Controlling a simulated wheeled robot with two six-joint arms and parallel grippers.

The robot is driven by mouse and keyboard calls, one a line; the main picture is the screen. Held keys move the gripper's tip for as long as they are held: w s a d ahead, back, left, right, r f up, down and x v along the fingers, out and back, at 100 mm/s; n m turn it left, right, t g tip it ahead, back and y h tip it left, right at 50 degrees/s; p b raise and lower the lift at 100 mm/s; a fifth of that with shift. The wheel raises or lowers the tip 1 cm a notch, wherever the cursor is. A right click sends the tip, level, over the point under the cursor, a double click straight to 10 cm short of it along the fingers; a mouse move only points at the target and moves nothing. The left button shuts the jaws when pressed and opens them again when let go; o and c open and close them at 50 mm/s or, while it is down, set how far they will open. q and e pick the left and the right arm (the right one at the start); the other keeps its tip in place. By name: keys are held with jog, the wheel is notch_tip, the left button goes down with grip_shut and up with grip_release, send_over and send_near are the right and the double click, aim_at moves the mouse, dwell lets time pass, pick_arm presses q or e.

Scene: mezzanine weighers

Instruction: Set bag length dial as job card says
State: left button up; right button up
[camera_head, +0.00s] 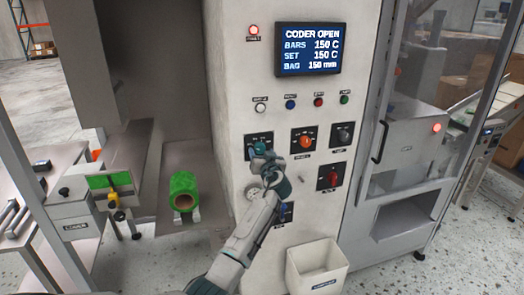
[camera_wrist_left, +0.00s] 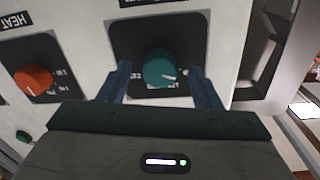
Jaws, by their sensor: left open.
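The teal dial (camera_wrist_left: 160,68) sits on a dark scale plate (camera_wrist_left: 125,45) in the left wrist view. Its white pointer line points to the lower right of that picture; the scale figures are too small to read surely. My left gripper (camera_wrist_left: 165,88) is open, one finger on each side of the dial, and I cannot tell whether they touch it. In the head view my left gripper (camera_head: 257,151) is at the panel and partly covers the teal dial. The screen (camera_head: 310,50) reads CODER OPEN, BARS 150 C, SET 150 C, BAG 150 mm. I cannot make out a job card.
An orange dial (camera_head: 305,142), also in the wrist view (camera_wrist_left: 33,80), is beside the teal one. A black dial (camera_head: 343,135) and a red switch (camera_head: 330,178) are further right. Several buttons are above. A white bin (camera_head: 316,270) stands below; a green roll (camera_head: 184,188) is left.

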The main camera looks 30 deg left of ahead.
pick_arm(q)
jog(key=shift+w+a, duration=0.15)
pick_arm(e)
jog(key=shift+a, duration=0.15)
pick_arm(q)
jog(key=c, duration=1)
pick_arm(e)
jog(key=shift+a, duration=0.2)
